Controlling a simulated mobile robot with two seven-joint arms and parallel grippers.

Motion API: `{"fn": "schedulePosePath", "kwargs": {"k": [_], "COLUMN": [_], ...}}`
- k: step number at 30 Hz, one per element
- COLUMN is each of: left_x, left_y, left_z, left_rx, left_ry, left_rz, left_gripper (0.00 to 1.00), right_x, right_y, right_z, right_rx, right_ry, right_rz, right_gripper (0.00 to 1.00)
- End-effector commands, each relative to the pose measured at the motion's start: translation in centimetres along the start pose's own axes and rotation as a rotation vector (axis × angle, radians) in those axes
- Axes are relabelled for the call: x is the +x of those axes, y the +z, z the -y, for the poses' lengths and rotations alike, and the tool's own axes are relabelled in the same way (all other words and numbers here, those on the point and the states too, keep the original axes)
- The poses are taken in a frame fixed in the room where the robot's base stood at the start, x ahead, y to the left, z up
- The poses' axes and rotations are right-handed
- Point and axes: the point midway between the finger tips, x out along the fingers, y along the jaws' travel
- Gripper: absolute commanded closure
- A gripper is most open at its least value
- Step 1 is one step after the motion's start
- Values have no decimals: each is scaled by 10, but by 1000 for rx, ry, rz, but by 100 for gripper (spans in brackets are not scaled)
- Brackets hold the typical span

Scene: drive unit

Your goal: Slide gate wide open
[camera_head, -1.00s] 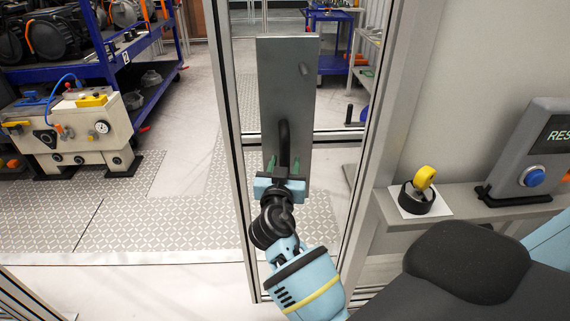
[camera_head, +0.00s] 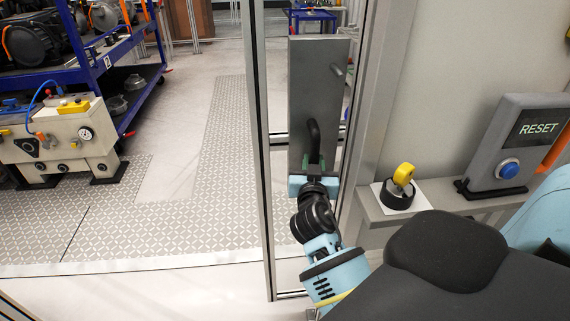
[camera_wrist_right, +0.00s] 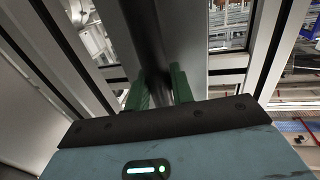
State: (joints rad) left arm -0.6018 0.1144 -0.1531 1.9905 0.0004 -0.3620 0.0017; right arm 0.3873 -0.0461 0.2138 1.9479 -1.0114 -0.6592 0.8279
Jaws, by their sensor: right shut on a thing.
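The gate is a framed sliding panel; its left upright (camera_head: 262,150) stands at the picture's middle. A grey metal plate (camera_head: 318,80) is fixed on it, carrying a black bar handle (camera_head: 313,133). My right gripper (camera_head: 314,166) is shut on the lower part of this handle. In the right wrist view, the green fingers of my right gripper (camera_wrist_right: 160,85) sit on both sides of the dark handle (camera_wrist_right: 145,35). The gate's right part overlaps the fixed post (camera_head: 377,110). A wide opening lies left of the gate. My left gripper is not in view.
A shelf on the right holds a yellow-and-black knob (camera_head: 403,177) and a RESET box (camera_head: 515,150) with a blue button. Past the opening are a patterned floor (camera_head: 225,170), a pale machine unit (camera_head: 60,140) and a blue rack (camera_head: 110,60).

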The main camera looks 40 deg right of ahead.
Motion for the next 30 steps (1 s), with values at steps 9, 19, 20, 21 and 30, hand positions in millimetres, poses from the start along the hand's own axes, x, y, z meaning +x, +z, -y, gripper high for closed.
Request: {"fn": "schedulePosePath", "kwargs": {"k": [9, 19, 20, 21, 30], "left_x": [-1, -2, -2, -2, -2], "left_y": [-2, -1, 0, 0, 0], "left_z": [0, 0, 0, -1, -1], "left_rx": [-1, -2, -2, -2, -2], "left_ry": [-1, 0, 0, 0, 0], "left_rz": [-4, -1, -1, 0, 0], "left_gripper": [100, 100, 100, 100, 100], "right_x": [2, 2, 2, 2, 2], "right_y": [0, 0, 0, 0, 0], "right_z": [-13, -12, -12, -12, -10], "right_rx": [2, 2, 3, 3, 5], "right_ry": [-5, -6, -6, -7, -11], "right_rz": [0, -1, -1, -1, 0], "right_gripper": [100, 57, 57, 57, 57]}}
